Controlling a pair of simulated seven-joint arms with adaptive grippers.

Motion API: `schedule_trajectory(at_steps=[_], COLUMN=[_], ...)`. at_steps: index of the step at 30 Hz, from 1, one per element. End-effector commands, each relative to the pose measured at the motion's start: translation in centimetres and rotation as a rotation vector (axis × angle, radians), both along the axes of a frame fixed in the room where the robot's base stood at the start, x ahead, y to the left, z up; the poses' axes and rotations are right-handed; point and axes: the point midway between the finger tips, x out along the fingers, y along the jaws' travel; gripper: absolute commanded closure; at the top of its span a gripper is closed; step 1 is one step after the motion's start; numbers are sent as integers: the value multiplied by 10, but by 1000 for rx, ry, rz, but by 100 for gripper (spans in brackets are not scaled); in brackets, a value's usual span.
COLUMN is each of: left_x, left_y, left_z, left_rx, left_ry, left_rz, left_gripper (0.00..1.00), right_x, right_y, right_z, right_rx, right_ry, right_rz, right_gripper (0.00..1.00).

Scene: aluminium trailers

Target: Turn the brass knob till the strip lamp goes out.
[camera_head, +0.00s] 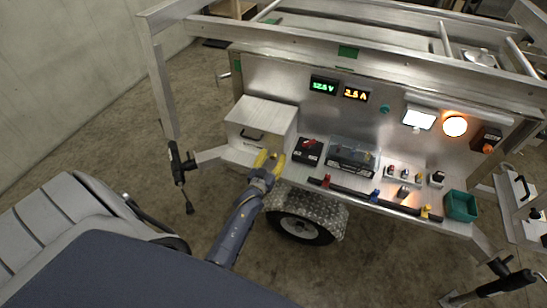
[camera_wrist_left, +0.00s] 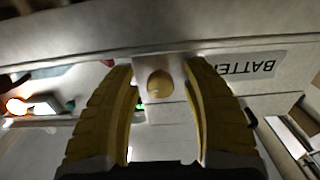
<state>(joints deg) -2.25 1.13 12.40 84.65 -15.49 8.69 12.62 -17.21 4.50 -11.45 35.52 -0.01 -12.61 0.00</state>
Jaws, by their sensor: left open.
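The brass knob (camera_wrist_left: 160,84) shows in the left wrist view as a small rounded brass piece on a pale mounting plate. My left gripper (camera_head: 268,160) is at the front of the trailer bench, right of the metal box. Its yellow fingers are open in the left wrist view (camera_wrist_left: 160,95), one on each side of the knob, with visible gaps. I cannot make out the knob in the head view. A long pale strip (camera_head: 470,112) runs along the upper right of the panel, above a bright white rectangle (camera_head: 419,119). My right gripper is not in view.
A metal box (camera_head: 262,112) with a black handle stands left on the bench. Black batteries (camera_head: 352,160), small parts and a green bin (camera_head: 460,205) lie to the right. A round orange lamp (camera_head: 455,126) glows. A "BATTE…" label (camera_wrist_left: 252,66) is beside the knob, upside down.

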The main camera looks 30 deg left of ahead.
Motion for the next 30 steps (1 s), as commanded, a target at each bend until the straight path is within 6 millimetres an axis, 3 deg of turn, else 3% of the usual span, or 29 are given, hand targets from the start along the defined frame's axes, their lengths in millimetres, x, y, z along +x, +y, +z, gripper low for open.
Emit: schedule_trajectory(at_steps=[6, 19, 30], left_x=[0, 0, 0], left_y=[0, 0, 0], left_z=[0, 0, -1], left_rx=[0, 0, 67], left_ry=[0, 0, 15], left_rz=[0, 0, 0], left_gripper=[50, 100, 100], right_x=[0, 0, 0], right_y=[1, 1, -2], right_z=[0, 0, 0], right_rx=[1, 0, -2], right_ry=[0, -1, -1], right_rz=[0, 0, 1], right_gripper=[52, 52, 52])
